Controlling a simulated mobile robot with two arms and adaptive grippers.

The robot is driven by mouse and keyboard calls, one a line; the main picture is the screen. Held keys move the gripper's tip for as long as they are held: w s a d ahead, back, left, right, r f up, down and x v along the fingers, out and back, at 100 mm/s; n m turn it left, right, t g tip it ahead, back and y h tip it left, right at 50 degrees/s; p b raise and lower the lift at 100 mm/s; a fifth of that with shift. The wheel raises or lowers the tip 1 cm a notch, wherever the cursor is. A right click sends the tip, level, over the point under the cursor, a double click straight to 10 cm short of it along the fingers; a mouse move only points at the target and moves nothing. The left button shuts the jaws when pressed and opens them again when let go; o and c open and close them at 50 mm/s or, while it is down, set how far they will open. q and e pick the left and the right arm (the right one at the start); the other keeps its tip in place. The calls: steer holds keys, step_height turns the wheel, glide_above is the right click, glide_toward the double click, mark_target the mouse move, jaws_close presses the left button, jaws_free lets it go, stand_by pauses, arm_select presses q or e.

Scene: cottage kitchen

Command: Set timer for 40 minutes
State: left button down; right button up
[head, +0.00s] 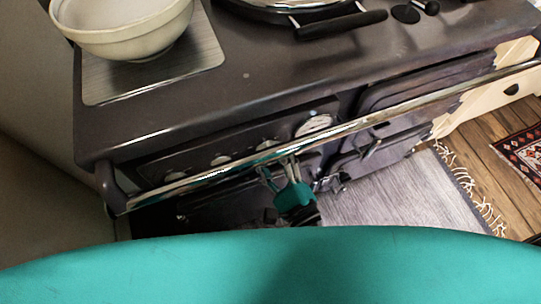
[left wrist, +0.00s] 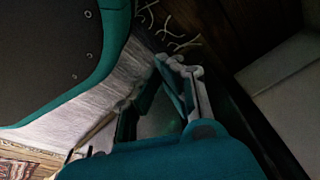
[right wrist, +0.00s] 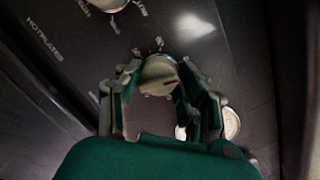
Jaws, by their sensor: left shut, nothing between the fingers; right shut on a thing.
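The dark range cooker has a front panel (head: 245,144) with a row of pale round knobs and a round dial (head: 315,125). My right gripper (head: 279,168) is at this panel, below and behind the chrome rail. In the right wrist view its fingers are shut on a round pale knob (right wrist: 160,70), one on each side. The knob has a short reddish mark pointing right; small marks around it are too blurred to read. My left gripper (left wrist: 182,66) is shut and empty, low over the floor. It is hidden in the head view.
A chrome rail (head: 400,106) runs along the cooker's front, close to my right gripper. Another knob (right wrist: 108,3) and a "HOTPLATES" label show on the panel. A cream bowl (head: 125,30) stands on the cooker top. A grey rug (head: 400,190) lies on the floor.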

steer(key=shift+m, duration=0.4)
steer(key=m+b, duration=0.1)
steer(key=m, duration=0.1)
steer(key=shift+m+t, duration=0.3)
arm_select(q)
steer(key=w+r, duration=0.3)
steer(key=r, duration=0.2)
steer(key=shift+w+d+r+b, duration=0.25)
steer(key=shift+w+b, duration=0.1)
steer(key=shift+b, duration=0.05)
arm_select(e)
steer(key=shift+m, duration=0.7)
steer(key=o, duration=1.2)
steer(key=shift+c, duration=0.2)
steer(key=shift+s, duration=0.1)
steer(key=v, duration=1.1)
steer(key=shift+s+d, duration=0.2)
steer(key=shift+s, duration=0.2)
